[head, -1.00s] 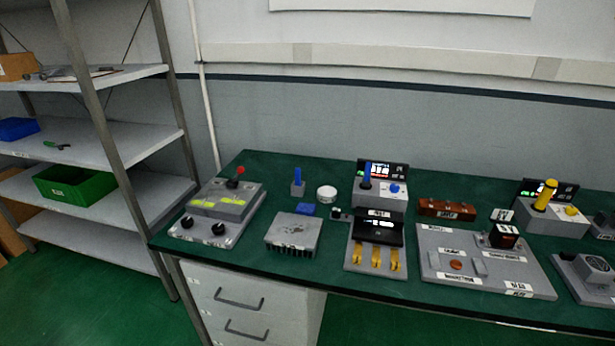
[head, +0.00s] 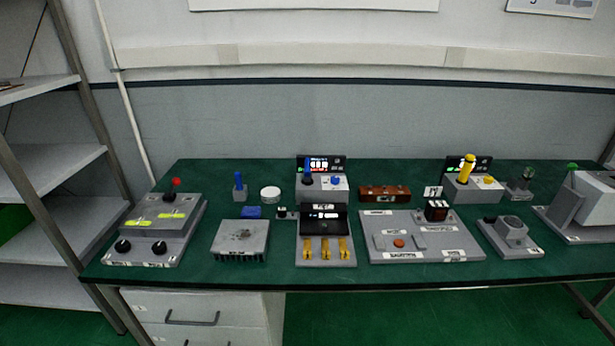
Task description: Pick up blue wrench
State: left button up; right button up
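No plain wrench shape can be made out. Several blue things stand on the green table (head: 400,275). A blue upright handle (head: 307,172) rises from the left of a grey box (head: 322,188) with a small lit display. A blue upright piece (head: 238,180) stands on a small grey block at the back left. A flat blue block (head: 251,212) lies behind the finned grey plate (head: 240,238). I cannot tell which of these is the blue wrench. Neither of my grippers shows in the head view.
A grey panel with a red-topped lever (head: 170,205) is at the table's left end. A yellow-handled box (head: 465,186), a brown block (head: 385,193) and a flat grey board (head: 380,250) are to the right. A metal shelf (head: 55,235) stands left. The front table strip is clear.

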aim_at(306, 179)
jog(key=i+l+z, duration=0.5)
jog(key=i+l, duration=0.4)
